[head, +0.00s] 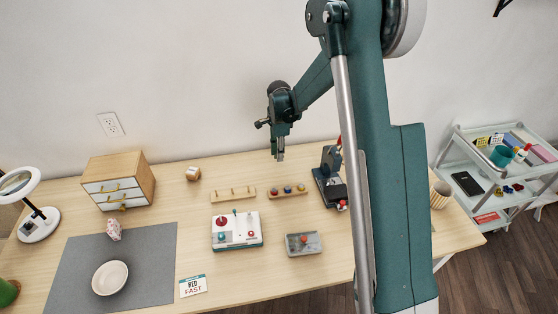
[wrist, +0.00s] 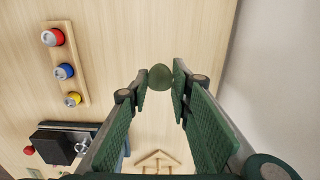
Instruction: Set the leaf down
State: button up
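A small round olive-green piece (wrist: 160,77), which I take to be the leaf, shows between my fingertips in the wrist view. Its edges meet both fingertips. My gripper (wrist: 161,82) is closed in on it from both sides. In the head view my gripper (head: 278,154) points down over the back of the table, near the wall and above its surface. The leaf cannot be made out there.
Bare wood surrounds the racks.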

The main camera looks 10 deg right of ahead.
jog(key=shift+f+b, duration=0.35)
jog(key=shift+f, duration=1.5)
jog(key=shift+f, duration=0.2)
jog(key=o, duration=0.6)
jog(key=shift+r, duration=0.2)
notch_tip(320, 180, up, 12)
jog(key=shift+p, duration=0.95)
